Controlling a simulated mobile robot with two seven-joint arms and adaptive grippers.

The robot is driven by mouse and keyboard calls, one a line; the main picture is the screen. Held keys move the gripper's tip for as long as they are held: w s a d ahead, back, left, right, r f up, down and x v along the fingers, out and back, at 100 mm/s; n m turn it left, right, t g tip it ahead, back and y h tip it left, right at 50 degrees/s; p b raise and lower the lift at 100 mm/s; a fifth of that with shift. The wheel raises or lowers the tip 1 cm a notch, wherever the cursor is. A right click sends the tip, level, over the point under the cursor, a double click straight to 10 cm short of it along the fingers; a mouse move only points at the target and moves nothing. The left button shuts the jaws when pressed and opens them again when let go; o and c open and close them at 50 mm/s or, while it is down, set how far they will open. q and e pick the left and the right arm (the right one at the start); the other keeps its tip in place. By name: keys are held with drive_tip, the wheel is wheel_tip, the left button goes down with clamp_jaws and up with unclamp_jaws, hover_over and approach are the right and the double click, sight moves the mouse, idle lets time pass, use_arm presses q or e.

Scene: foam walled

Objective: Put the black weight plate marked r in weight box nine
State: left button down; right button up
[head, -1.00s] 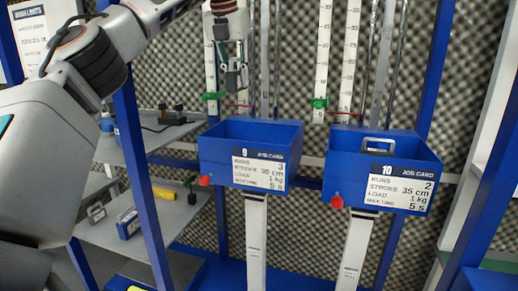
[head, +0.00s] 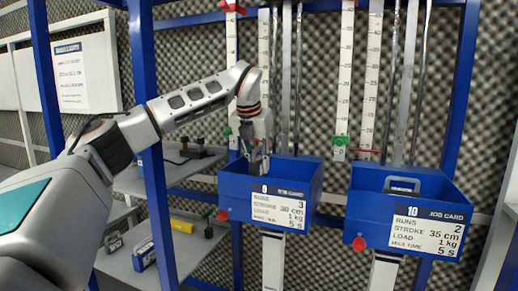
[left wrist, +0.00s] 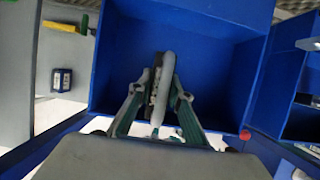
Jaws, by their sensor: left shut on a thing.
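Weight box nine (head: 234,190) is the open-topped blue box with the 9 job card, in the middle of the head view. My left gripper (head: 259,163) is at its open top, with its fingertips partly behind the front wall. In the left wrist view my left gripper (left wrist: 160,100) is shut on a grey piece seen edge-on, which I take for the weight plate (left wrist: 163,75). Its mark cannot be read and its face is mostly hidden. Below it, box nine (left wrist: 112,70) shows blue walls and a bare blue floor.
Box ten (head: 365,205) stands to the right and holds a thing with a grey handle (head: 402,184). Upright rulers and rods rise behind both boxes. A blue post (head: 150,150) and grey shelves (head: 140,185) with tools are on the left.

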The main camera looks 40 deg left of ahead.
sight(254, 153)
use_arm(q)
drive_tip(key=shift+f, duration=2.4)
drive_tip(key=c, duration=1.8)
unclamp_jaws()
drive_tip(key=shift+f, duration=0.15)
drive_tip(key=shift+c, duration=0.2)
drive_tip(key=shift+s, duration=0.1)
drive_tip(key=shift+r, duration=0.2)
drive_tip(key=v, duration=1.1)
drive_tip(key=shift+s+d+r, duration=0.15)
drive_tip(key=shift+s+r, duration=0.1)
drive_tip(key=shift+r, duration=0.1)
drive_tip(key=shift+s+f, duration=0.1)
